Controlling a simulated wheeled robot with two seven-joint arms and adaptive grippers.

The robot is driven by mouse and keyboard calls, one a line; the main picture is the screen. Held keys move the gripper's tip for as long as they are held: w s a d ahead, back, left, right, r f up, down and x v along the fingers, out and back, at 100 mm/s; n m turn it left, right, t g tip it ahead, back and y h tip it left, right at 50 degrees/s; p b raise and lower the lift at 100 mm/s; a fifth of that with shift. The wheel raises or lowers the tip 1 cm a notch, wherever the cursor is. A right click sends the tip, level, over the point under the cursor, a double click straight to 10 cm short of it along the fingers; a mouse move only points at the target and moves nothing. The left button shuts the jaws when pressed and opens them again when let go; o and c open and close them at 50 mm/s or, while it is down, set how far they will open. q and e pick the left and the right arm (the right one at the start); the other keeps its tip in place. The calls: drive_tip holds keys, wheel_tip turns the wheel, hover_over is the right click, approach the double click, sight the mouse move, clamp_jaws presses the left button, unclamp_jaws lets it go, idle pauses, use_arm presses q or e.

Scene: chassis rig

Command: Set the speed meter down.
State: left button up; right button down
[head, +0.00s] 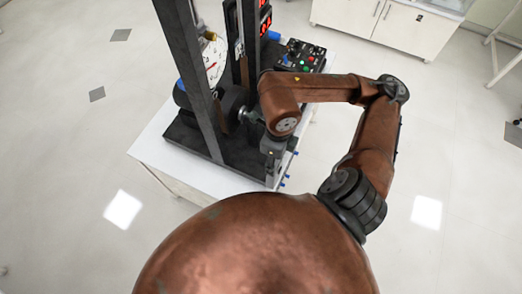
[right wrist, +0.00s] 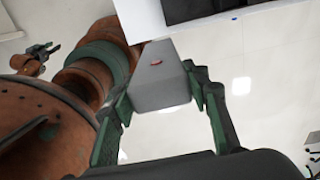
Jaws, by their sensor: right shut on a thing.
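The speed meter, as far as I can tell, is a grey box (right wrist: 160,88) with a small red mark on its end. In the right wrist view it sits between the two green fingers of my right gripper (right wrist: 160,100), which is shut on it. In the head view my right gripper (head: 272,150) points down at the front right edge of the rig's dark base; the box is mostly hidden there, and I cannot tell whether it touches anything. A small gripper, apparently my left (right wrist: 35,60), shows at the far left of the wrist view; its jaw state is unclear.
The chassis rig's dark base (head: 205,140) and tall posts stand on a white table (head: 150,150). A panel with coloured buttons (head: 300,57) and a white dial (head: 213,62) are behind. Blue-tipped pins (head: 283,183) line the right edge. White cabinets (head: 390,25) stand at the back.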

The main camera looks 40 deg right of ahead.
drive_tip(key=w+d+f+p, duration=0.3)
drive_tip(key=w+f, duration=0.8)
drive_tip(key=f, duration=0.1)
drive_tip(key=shift+d, duration=0.3)
drive_tip(key=shift+w+f, duration=0.1)
drive_tip(key=shift+w, duration=0.05)
drive_tip(key=c, duration=1.6)
unclamp_jaws()
drive_tip(key=shift+f, duration=0.1)
drive_tip(key=o, duration=0.5)
drive_tip(key=shift+r, duration=0.2)
